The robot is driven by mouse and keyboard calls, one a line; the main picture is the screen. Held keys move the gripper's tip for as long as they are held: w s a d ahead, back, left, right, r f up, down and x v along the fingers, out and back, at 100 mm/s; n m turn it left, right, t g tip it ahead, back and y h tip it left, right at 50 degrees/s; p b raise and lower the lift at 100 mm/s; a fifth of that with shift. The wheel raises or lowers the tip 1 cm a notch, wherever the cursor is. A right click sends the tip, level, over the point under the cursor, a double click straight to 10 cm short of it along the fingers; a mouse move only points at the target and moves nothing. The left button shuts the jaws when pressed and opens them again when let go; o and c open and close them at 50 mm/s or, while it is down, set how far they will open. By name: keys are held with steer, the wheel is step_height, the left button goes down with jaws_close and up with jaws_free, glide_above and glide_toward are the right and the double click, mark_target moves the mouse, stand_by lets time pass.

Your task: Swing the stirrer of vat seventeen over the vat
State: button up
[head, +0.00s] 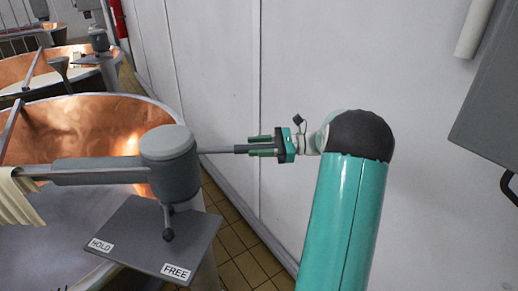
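A copper vat (85,130) stands at the left; no number shows on it. At its right side stands a grey stirrer hub (169,165), with a grey arm (95,172) reaching left. A thin rod with a dark grip (240,149) sticks out right from the hub. A small knobbed lever (168,232) hangs below the hub, nearer the FREE label (176,272) than the HOLD label (101,245).
A pale cloth (16,198) hangs over the stirrer arm at the left edge. Another copper vat (40,66) stands behind. A white wall (220,70) runs close behind my gripper. A grey box (490,125) is at the right. Tiled floor (238,240) shows between vat and wall.

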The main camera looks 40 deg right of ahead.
steer(key=shift+s+a+r, duration=0.1)
steer(key=shift+s+a, duration=0.05)
steer(key=shift+s, duration=0.2)
steer(key=shift+d, duration=0.3)
steer(key=v, duration=0.7)
steer(key=shift+s, duration=0.2)
